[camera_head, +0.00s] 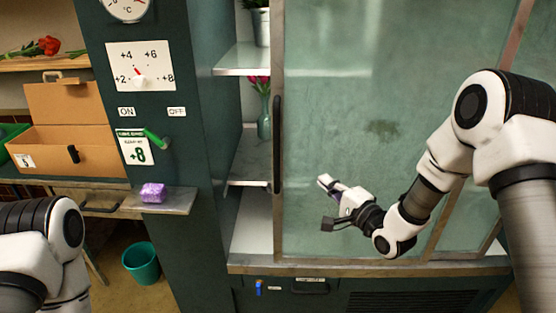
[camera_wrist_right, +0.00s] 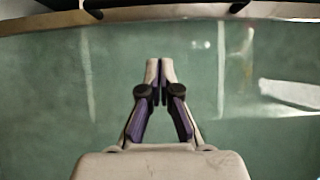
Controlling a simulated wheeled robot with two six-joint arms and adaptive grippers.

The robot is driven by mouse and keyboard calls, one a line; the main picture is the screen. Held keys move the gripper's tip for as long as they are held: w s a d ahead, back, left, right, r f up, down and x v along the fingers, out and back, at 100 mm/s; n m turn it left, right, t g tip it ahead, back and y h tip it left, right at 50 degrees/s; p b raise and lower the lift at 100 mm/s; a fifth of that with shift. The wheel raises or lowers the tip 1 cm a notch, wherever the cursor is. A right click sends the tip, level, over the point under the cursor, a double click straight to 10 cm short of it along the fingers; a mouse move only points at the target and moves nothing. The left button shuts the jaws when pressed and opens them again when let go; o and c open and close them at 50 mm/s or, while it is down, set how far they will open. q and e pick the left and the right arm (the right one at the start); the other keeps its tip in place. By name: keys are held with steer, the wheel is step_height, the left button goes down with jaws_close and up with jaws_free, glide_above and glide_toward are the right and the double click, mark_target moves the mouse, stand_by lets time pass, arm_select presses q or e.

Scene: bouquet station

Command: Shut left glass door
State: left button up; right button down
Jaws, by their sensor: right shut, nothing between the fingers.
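The left glass door (camera_head: 345,120) is a large framed greenish pane on the dark green cabinet, with a long black vertical handle (camera_head: 277,145) on its left edge. A gap is open to the left of this edge, and shelves show through it. My right gripper (camera_head: 326,184) is in front of the pane, to the right of the handle and below its middle. In the right wrist view the gripper (camera_wrist_right: 160,66) is shut and empty, with greenish glass behind it. I cannot tell whether it touches the glass. My left gripper is out of view.
Inside the gap, a vase (camera_head: 264,125) with pink flowers and a metal pot (camera_head: 261,27) stand on shelves. Left are a dial panel (camera_head: 140,67), a purple block (camera_head: 153,192) on a small ledge (camera_head: 175,203), a cardboard box (camera_head: 65,150) and a teal bucket (camera_head: 141,262).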

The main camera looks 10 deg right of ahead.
steer(key=s+a+p+x, duration=0.1)
steer(key=a+p+x, duration=0.2)
steer(key=x, duration=1)
steer(key=shift+p, duration=0.6)
steer(key=shift+d, duration=0.1)
